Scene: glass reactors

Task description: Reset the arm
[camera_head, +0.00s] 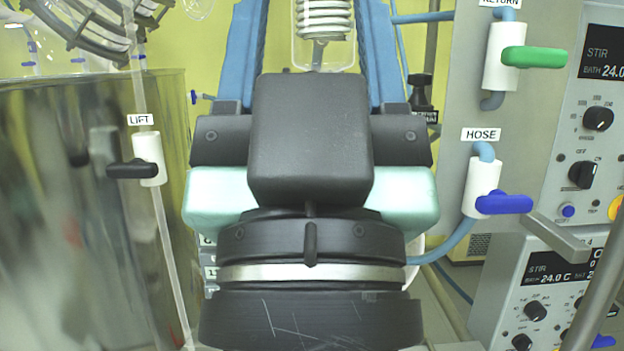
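My gripper (314,45) fills the middle of the view, seen from behind. It has a black wrist, a black block, a pale mint body and two blue fingers. The fingers stand wide apart and run up to the top edge, where their tips are cut off. A coiled glass part (325,22) shows in the gap between them, farther back. I see nothing held between the visible parts of the fingers. My arm below the wrist is mostly out of view.
A LIFT valve (148,160) with a black handle stands left, before a large shiny metal vessel (60,210). Right are a RETURN valve (500,58) with green handle, a HOSE valve (482,187) with blue handle, and two STIR control units (590,120). A grey bar crosses the lower right.

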